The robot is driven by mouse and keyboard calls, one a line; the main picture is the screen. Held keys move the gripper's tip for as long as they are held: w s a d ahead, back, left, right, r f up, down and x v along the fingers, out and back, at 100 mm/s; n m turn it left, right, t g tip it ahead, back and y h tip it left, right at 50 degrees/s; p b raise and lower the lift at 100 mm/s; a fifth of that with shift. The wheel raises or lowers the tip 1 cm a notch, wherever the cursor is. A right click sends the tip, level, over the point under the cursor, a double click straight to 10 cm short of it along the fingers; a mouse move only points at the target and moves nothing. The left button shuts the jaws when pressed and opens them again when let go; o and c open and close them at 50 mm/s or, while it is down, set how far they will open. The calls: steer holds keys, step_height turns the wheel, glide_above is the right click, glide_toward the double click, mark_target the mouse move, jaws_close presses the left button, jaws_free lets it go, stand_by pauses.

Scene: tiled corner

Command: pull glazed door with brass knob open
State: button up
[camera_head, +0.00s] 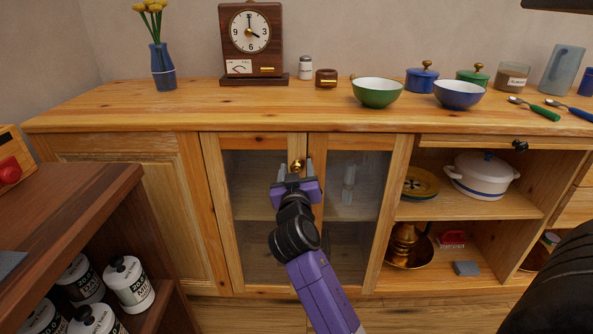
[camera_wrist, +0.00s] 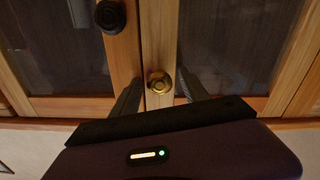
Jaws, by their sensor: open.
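The glazed door with the brass knob (camera_head: 247,180) is the left one of a pair and looks shut. Its round brass knob (camera_head: 297,165) is high on its inner stile; it also shows in the wrist view (camera_wrist: 160,82). My gripper (camera_head: 296,172) is open in front of the knob, with one finger on each side of it. In the wrist view, gaps show between knob and fingers (camera_wrist: 160,92); contact is not visible. The other glazed door (camera_head: 350,185) is beside it, partly behind my gripper. A black knob (camera_wrist: 110,16) sits on this neighbouring door in the wrist view.
The wooden worktop (camera_head: 180,105) above holds a clock (camera_head: 250,40), a vase (camera_head: 162,68), a green bowl (camera_head: 377,93) and other items. Open shelves at right hold a white pot (camera_head: 482,175). A dark wooden shelf unit (camera_head: 80,190) stands close at left with several cans.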

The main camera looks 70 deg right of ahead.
jaws_close()
stand_by(1.4)
